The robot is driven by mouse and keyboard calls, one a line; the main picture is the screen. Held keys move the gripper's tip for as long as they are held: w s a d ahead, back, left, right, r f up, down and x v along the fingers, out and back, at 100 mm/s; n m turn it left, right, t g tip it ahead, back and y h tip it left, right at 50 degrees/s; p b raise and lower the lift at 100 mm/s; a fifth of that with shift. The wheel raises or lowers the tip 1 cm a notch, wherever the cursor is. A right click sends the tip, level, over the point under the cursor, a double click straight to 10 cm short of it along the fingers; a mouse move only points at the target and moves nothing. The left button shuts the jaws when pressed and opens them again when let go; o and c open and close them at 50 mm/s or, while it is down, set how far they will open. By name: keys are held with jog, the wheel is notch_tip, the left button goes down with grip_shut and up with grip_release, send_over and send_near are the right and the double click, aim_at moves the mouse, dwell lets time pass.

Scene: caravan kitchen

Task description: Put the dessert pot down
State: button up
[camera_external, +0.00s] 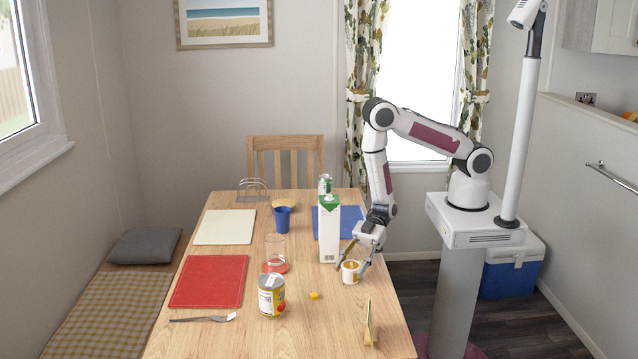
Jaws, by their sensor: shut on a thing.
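The dessert pot (351,273) is a small white pot with a yellow-orange band or top. It is at the right side of the wooden table, in front of the carton. My gripper (352,267) reaches down from above right and is shut on the dessert pot, with a finger on either side. The pot is at or very close to the table top; I cannot tell whether its base touches the wood. The wooden table (225,330) lies under it.
A tall white and green carton (329,230) stands just behind the pot. A can (271,296), a small yellow item (314,295) and a glass (275,252) are to the left. A wedge-shaped item (370,325) stands in front. Bare wood shows between the pot and the wedge.

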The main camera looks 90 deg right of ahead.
notch_tip(320, 180, up, 10)
dwell(1.1)
dwell(0.6)
